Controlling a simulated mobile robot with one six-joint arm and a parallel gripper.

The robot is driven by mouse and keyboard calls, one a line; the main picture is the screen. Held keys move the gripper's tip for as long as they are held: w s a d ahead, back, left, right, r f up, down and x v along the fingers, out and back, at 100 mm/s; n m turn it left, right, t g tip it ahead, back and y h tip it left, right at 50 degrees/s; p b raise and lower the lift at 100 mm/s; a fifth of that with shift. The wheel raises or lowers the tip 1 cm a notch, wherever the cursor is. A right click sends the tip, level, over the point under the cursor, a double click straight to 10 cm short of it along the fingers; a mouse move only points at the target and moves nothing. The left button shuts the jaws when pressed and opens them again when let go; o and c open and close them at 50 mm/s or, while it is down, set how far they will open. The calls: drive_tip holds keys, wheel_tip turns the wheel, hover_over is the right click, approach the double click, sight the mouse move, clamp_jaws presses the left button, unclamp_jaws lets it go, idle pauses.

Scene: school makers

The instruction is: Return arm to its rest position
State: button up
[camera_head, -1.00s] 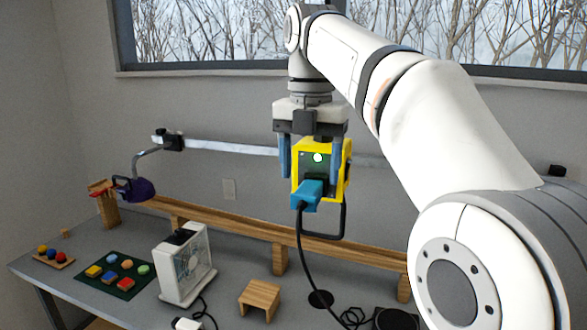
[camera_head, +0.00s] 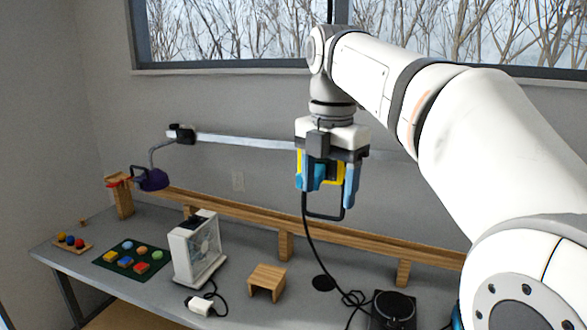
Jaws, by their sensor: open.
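My gripper (camera_head: 327,180) hangs from the arm with its blue fingers pointing down and spread apart. A yellow box (camera_head: 338,171) shows between and behind the fingers, and the gripper's body covers much of it. A blue plug (camera_head: 319,172) sits at the front of the box, with a black cable running down to the table. A black bar loop (camera_head: 325,217) shows below the box. I cannot tell whether the fingers touch the box. My arm reaches in from the right, across the window.
On the grey table (camera_head: 150,285) stand a white fan (camera_head: 198,250), a wooden block stand (camera_head: 266,281), a green board (camera_head: 131,259) with several coloured pieces, and a black round device (camera_head: 395,306). A long wooden rail (camera_head: 235,212) runs along the back. A purple lamp (camera_head: 152,179) is at left.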

drive_tip(key=s+d+f+m+t+b, duration=0.1)
drive_tip(key=s+d+f+m, duration=0.2)
drive_tip(key=f+m, duration=0.6)
drive_tip(key=s+d+f+m+t+b, duration=0.1)
drive_tip(key=s+d+f+m+b, duration=0.1)
drive_tip(key=s+f+m, duration=0.5)
drive_tip(key=s+d+f+m+b, duration=0.1)
drive_tip(key=s+d+f+m, duration=0.3)
drive_tip(key=f+m, duration=0.7)
wheel_tip(320, 180, down, 2)
drive_tip(key=shift+s+f+m+t+b, duration=0.2)
drive_tip(key=shift+s+m+t+b, duration=0.15)
drive_tip(key=shift+s, duration=0.35)
